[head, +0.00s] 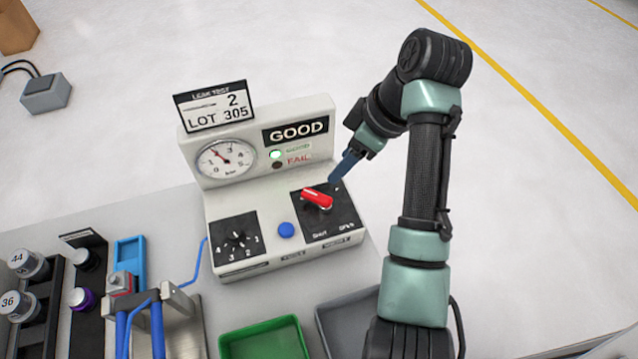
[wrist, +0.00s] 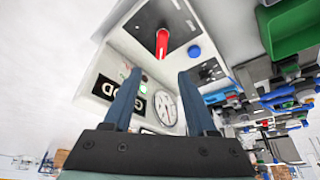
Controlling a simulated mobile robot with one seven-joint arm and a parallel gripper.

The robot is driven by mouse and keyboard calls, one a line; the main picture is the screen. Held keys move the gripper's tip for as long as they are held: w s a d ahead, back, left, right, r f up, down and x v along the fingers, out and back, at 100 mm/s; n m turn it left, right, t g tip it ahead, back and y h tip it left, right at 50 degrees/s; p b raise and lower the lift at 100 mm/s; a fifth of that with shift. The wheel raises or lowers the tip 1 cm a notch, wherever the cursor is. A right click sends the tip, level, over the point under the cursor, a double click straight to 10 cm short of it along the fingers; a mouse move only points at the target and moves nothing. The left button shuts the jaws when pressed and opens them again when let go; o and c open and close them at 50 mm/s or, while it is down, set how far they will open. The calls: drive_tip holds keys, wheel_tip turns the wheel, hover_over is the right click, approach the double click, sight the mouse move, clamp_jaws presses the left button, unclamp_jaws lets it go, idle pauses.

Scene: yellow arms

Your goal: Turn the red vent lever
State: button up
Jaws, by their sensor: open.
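The red vent lever (head: 316,197) sits on a black square plate on the right of the leak test box (head: 228,194). In the head view its handle lies slanted, from upper left to lower right; the plate's lower edge reads SHUT and OPEN. My gripper (head: 337,180) is just above and to the right of the lever, apart from it. In the wrist view the red lever (wrist: 162,43) stands beyond and between the two blue fingertips (wrist: 160,74). The fingers are spread with nothing between them.
The box carries a gauge (head: 226,159), a lit green GOOD lamp (head: 275,154), a blue button (head: 286,230) and a black selector dial (head: 236,240). A green tray (head: 264,341) and a grey tray (head: 345,320) stand in front. Racks and a clamp fixture are at left.

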sight(316, 195)
drive_tip(key=x, duration=1.2)
drive_tip(key=shift+s+a+f+p, duration=0.1)
drive_tip(key=shift+a+f+p, duration=0.05)
drive_tip(key=shift+f+p, duration=0.25)
clamp_jaws()
